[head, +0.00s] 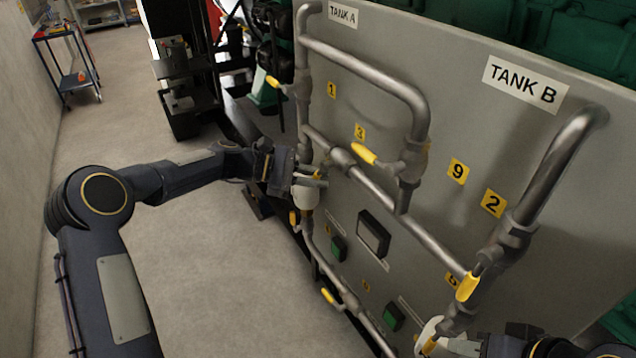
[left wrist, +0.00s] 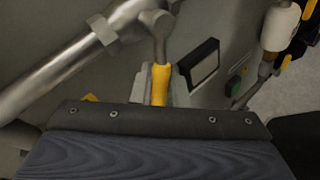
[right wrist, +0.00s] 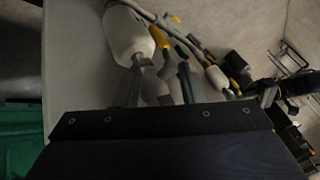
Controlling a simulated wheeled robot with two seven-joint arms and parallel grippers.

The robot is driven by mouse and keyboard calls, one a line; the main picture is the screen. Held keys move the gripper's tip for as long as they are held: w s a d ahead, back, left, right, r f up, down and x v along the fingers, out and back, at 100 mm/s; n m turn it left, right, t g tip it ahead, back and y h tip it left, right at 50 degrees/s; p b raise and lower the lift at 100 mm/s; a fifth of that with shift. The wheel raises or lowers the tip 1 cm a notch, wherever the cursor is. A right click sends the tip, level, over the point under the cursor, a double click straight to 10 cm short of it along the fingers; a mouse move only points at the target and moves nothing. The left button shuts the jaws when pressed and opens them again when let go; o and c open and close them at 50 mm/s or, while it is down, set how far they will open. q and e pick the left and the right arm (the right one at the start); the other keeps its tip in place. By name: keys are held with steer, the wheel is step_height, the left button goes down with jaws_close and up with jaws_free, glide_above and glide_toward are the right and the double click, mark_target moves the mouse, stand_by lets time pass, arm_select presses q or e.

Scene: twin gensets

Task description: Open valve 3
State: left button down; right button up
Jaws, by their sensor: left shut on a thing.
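The yellow lever of a valve (left wrist: 160,85) lies between the fingers of my left gripper (head: 318,179), which is shut on it. The valve sits on the grey cross pipe, close to the yellow label 3 (head: 360,131), so I take it for valve 3. In the head view the gripper hides most of this lever. In the left wrist view the lever runs straight down from its stem. My right gripper (right wrist: 158,88) is open, its fingers apart, near a white cylinder (right wrist: 128,35). That cylinder is partly cut off low in the head view (head: 427,333).
Another yellow lever (head: 364,153) is just right of my left gripper. Labels 1 (head: 331,90), 9 (head: 457,171) and 2 (head: 493,203) mark the grey panel. Pipes stand out from it. A dark display (head: 374,234) sits lower down. The floor (head: 210,270) at left is clear.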

arm_select(q)
steer(key=shift+w+a+r+m+y, duration=0.15)
steer(key=shift+w+r+m+y, duration=0.1)
steer(key=shift+m+y, duration=0.25)
steer(key=c, duration=1.5)
jaws_free()
steer(key=shift+t, duration=0.3)
steer(key=shift+a, duration=0.1)
steer(key=w+b+v, duration=0.1)
steer(key=v, duration=0.6)
steer(key=shift+s+a+b, duration=0.3)
steer(key=shift+s+a, duration=0.05)
steer(key=shift+s, duration=0.15)
